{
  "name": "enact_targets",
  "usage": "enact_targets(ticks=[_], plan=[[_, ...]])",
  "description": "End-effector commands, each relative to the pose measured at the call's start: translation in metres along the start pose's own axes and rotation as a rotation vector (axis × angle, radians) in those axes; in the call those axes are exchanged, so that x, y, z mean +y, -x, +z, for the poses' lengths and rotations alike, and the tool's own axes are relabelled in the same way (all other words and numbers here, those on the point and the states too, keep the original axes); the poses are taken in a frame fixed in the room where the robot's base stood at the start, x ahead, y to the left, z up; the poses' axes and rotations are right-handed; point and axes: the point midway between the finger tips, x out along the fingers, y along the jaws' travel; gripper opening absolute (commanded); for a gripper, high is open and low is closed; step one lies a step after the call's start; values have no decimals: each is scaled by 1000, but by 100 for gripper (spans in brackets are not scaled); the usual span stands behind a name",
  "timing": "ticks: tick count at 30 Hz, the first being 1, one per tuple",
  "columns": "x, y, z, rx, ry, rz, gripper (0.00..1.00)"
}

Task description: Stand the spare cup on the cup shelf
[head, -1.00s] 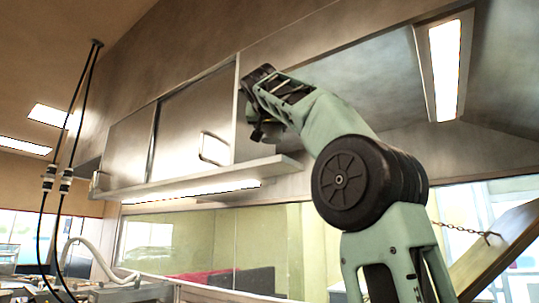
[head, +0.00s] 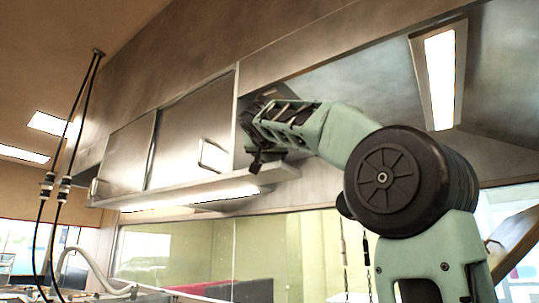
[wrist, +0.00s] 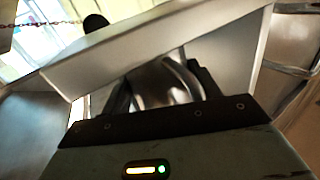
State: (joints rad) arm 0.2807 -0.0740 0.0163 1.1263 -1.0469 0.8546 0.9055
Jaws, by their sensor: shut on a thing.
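My gripper (head: 252,143) is at the open right-hand bay of the steel wall cabinet, just above the shelf ledge (head: 205,191). In the wrist view my gripper (wrist: 163,88) has its two dark fingers on either side of a shiny metal cup (wrist: 160,82) and is shut on it. Part of the cup is hidden by the gripper body. In the head view I cannot make out the cup behind the gripper. The shelf's pale metal slab (wrist: 150,48) runs slanted beyond the cup in the wrist view. I cannot tell whether the cup touches it.
Two closed steel doors (head: 190,135) with a bar handle (head: 212,156) are left of the open bay. A lit lamp (head: 190,197) is under the ledge. Black cables (head: 65,180) hang at the far left. The space before the window (head: 190,245) looks clear.

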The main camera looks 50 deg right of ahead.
Motion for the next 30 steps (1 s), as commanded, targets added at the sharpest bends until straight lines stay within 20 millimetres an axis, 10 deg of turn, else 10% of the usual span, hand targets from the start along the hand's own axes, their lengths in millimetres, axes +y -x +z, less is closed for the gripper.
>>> enact_targets(ticks=[2, 3, 6, 17, 30], plan=[[0, 0, 3, 0, 0, 0, 38], [0, 0, 3, 0, 0, 0, 64], [0, 0, 2, -1, 0, 0, 83], [0, 1, -2, 0, 0, -1, 83], [0, 86, 4, 2, -2, -4, 83]])
